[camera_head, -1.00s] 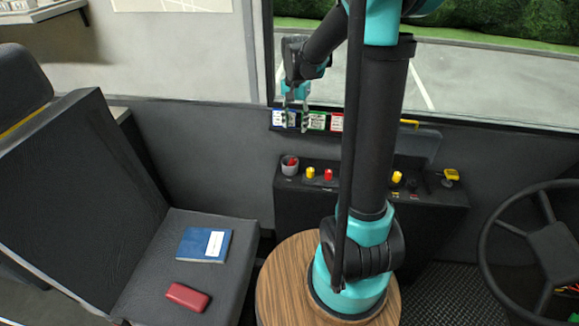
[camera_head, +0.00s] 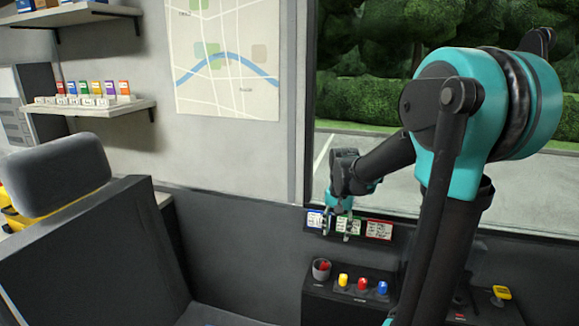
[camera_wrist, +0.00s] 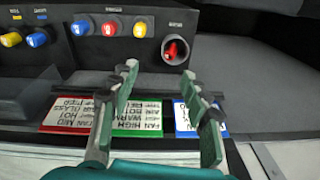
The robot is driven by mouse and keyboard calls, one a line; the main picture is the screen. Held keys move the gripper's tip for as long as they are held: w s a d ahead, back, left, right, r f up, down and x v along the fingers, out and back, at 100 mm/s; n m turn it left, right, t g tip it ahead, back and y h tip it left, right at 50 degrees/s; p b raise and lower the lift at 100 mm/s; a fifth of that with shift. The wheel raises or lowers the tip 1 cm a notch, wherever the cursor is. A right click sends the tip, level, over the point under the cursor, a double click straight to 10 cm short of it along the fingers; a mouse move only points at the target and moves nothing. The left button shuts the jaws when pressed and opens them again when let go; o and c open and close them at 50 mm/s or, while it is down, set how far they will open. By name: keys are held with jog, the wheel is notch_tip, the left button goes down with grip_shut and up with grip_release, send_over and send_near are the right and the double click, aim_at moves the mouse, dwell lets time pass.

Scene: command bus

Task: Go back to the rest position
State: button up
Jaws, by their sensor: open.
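My gripper (camera_head: 337,224) hangs in front of the window's lower edge, just over the row of coloured cards. In the wrist view my gripper (camera_wrist: 168,90) is open, its two fingers apart with nothing between them. Below and between the fingers lie the green card (camera_wrist: 138,118) and the blue card (camera_wrist: 190,115); the red card (camera_wrist: 75,116) is to their left. I cannot tell whether the fingers touch the cards. My arm reaches from the right of the head view toward the window.
A seat (camera_head: 90,250) stands at left. Shelves (camera_head: 95,108) and a map (camera_head: 226,58) are on the wall. Open space lies between seat and window.

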jog(key=s+d+f+n+t, duration=0.1)
jog(key=s+f, duration=0.3)
jog(key=s, duration=0.4)
jog(key=s+d+f+n+t, duration=0.1)
jog(key=s+f+n, duration=0.3)
jog(key=s, duration=0.5)
jog(key=shift+s+d+f+t, duration=0.25)
jog(key=shift+d+t, duration=0.15)
jog(key=shift+t, duration=0.2)
jog(key=shift+w, duration=0.1)
